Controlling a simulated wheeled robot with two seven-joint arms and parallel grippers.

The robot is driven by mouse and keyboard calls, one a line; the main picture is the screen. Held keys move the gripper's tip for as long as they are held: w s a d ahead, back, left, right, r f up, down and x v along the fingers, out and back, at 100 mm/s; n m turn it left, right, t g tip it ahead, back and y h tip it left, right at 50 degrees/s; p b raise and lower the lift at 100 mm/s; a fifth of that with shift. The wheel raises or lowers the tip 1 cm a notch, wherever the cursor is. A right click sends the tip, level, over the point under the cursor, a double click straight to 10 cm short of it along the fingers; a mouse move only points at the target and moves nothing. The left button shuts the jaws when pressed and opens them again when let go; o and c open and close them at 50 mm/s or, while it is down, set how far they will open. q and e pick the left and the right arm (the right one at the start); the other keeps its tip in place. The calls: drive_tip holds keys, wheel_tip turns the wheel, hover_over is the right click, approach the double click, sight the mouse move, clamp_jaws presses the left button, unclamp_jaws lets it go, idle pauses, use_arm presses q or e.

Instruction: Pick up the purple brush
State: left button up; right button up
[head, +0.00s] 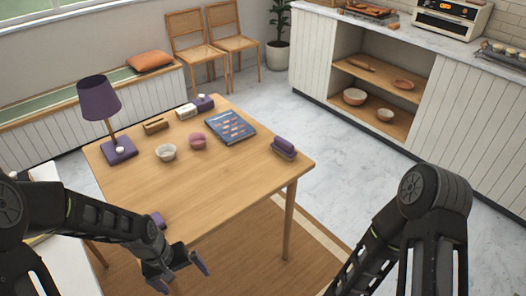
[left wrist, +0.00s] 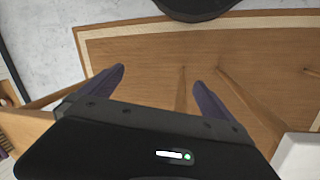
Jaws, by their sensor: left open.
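A purple block-shaped thing with a paler underside, which looks like the purple brush (head: 284,146), lies near the table's right corner in the head view. Another small purple thing (head: 158,217) lies at the table's near edge, partly hidden by my left arm; I cannot tell what it is. My left gripper (head: 180,272) is open and empty, below and in front of the table's near edge, apart from both. The left wrist view shows its two fingers (left wrist: 157,76) spread, with floor matting and table legs beyond. My right arm shows at the right; its gripper is out of view.
The wooden table (head: 235,185) also bears a purple lamp (head: 99,103), a brown block (head: 155,126), a pale bowl (head: 166,152), a pink bowl (head: 197,141) and a blue book (head: 231,127). Its near right top is clear. A counter (head: 455,100) stands right.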

use_arm(q)
drive_tip(key=s+d+f+m+h, duration=0.1)
drive_tip(key=s+d+f+m, duration=0.1)
drive_tip(key=s+d+f, duration=1)
drive_tip(key=shift+s+f+h, duration=0.2)
drive_tip(key=shift+s+h, duration=0.1)
drive_tip(key=shift+s, duration=0.25)
drive_tip(key=shift+d, duration=0.1)
drive_tip(key=shift+c, duration=0.3)
